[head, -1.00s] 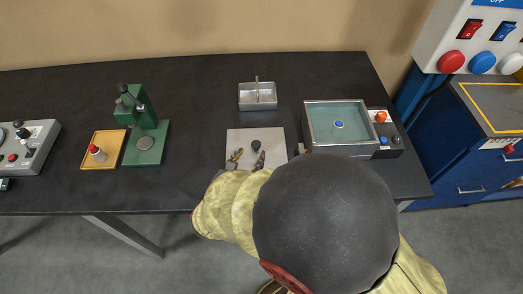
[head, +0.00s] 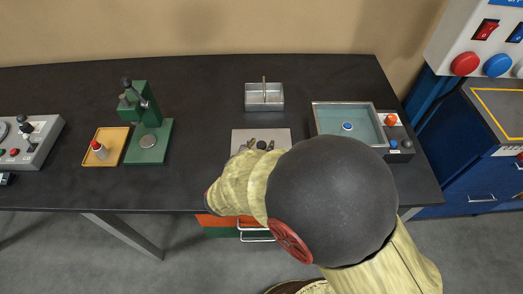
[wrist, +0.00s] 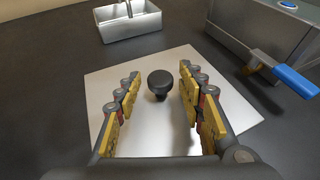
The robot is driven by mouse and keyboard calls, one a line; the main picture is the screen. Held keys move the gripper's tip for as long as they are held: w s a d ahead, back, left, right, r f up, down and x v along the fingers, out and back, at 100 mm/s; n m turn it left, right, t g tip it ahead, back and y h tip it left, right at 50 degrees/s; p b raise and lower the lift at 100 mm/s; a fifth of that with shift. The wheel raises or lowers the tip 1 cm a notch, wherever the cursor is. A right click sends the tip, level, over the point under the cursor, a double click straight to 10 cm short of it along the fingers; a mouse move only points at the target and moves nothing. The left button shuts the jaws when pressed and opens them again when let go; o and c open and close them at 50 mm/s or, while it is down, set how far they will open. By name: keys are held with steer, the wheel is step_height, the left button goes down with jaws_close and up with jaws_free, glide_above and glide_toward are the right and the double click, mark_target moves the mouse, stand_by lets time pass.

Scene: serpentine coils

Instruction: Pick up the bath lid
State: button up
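The bath lid (head: 241,135) is a flat, pale metal plate lying on the dark bench, with a round black knob (wrist: 160,80) standing up from its middle. In the wrist view my gripper (wrist: 158,74) is open, with one yellow-padded finger on each side of the knob. A gap shows on both sides, so the fingers do not appear to touch it. In the head view my arm covers the front part of the lid and most of my gripper. The open bath (head: 318,117) stands to the right of the lid, with bluish liquid and a small blue-topped thing inside.
A divided metal tray (head: 264,104) stands behind the lid. A blue-handled lever (wrist: 290,80) on the bath's side juts out near the lid's right edge. To the left are a green press (head: 148,140), an orange tray (head: 101,158) and a control box (head: 35,142).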

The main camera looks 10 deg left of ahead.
jaws_close()
stand_by(0.4)
steer(key=shift+r, duration=0.15)
